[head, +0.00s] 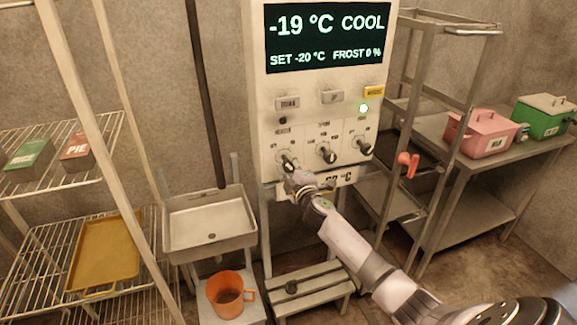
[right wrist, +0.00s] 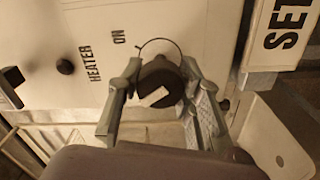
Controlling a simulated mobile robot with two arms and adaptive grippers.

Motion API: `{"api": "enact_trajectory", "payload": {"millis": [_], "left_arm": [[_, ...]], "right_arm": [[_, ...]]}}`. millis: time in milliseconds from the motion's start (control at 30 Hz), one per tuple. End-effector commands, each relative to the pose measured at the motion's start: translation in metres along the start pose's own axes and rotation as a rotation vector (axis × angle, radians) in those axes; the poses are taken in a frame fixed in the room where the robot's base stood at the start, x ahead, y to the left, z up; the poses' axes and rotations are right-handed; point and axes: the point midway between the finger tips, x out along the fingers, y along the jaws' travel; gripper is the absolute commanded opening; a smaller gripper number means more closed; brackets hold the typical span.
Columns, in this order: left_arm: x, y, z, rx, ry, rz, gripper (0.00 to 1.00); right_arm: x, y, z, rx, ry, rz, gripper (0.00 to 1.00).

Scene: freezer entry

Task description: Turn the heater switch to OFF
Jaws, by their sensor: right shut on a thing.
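The heater switch is a dark round knob with a pale mark, seen in the right wrist view (right wrist: 158,84) beside the printed words HEATER and ON. In the head view it is the leftmost knob (head: 287,162) in a row of three on the white control panel (head: 265,100). My right gripper (head: 291,176) reaches up to it from below. In the right wrist view its two fingers (right wrist: 157,95) are on either side of the knob and shut on it. The OFF label is not readable from here. My left gripper is not in view.
Two other knobs (head: 326,153) and (head: 362,147) sit close to the right.

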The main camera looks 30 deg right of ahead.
Motion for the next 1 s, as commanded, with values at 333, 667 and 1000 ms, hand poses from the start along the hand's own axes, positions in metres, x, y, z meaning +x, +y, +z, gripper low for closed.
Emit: {"api": "enact_trajectory", "payload": {"millis": [333,667,1000], "left_arm": [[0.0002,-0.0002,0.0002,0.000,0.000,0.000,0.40],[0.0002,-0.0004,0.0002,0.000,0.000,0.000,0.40],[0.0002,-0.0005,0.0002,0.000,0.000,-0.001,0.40]], "right_arm": [[-0.0002,-0.0007,-0.0006,-0.025,0.001,-0.001,0.05],[-0.0002,-0.0008,-0.0005,-0.025,0.001,-0.001,0.42],[-0.0001,-0.0004,-0.0002,-0.022,0.000,0.000,0.54]]}}
